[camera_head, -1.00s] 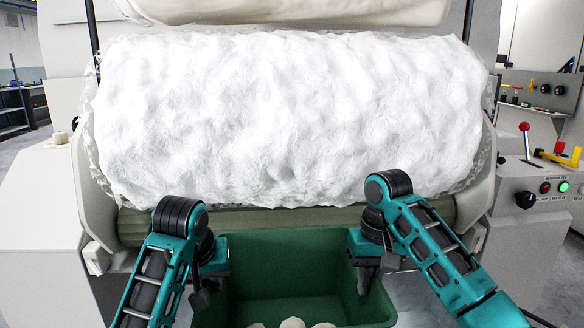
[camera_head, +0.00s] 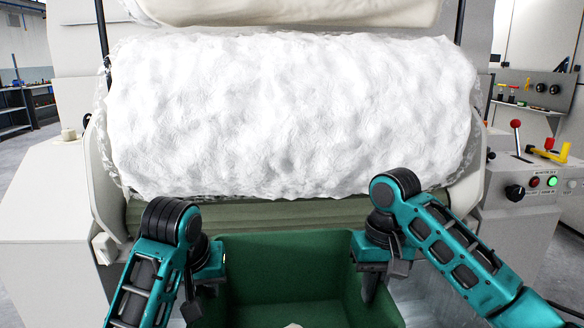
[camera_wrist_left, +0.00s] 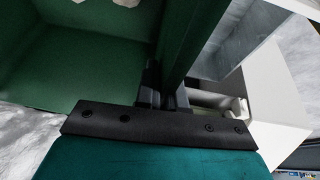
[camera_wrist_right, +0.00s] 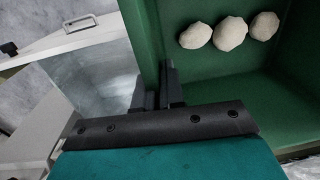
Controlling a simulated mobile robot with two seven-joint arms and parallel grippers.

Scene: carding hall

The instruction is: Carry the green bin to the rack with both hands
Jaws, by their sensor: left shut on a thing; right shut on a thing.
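The green bin (camera_head: 285,262) is at the bottom centre of the head view, its front part cut off by the frame edge. My left gripper (camera_head: 206,277) is shut on the bin's left wall, and its jaws (camera_wrist_left: 165,95) straddle the wall in the left wrist view. My right gripper (camera_head: 369,282) is shut on the right wall, also seen in the right wrist view (camera_wrist_right: 158,95). Several pale rounded lumps lie inside, three of them in the right wrist view (camera_wrist_right: 230,34). A dark shelf unit (camera_head: 22,108) stands far left; I cannot tell if it is the rack.
A machine with a big roll of white fibre (camera_head: 290,115) stands right in front, above and behind the bin. Its control panel (camera_head: 530,195) with a red-knobbed lever is on the right. Open floor (camera_head: 15,155) shows at the far left.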

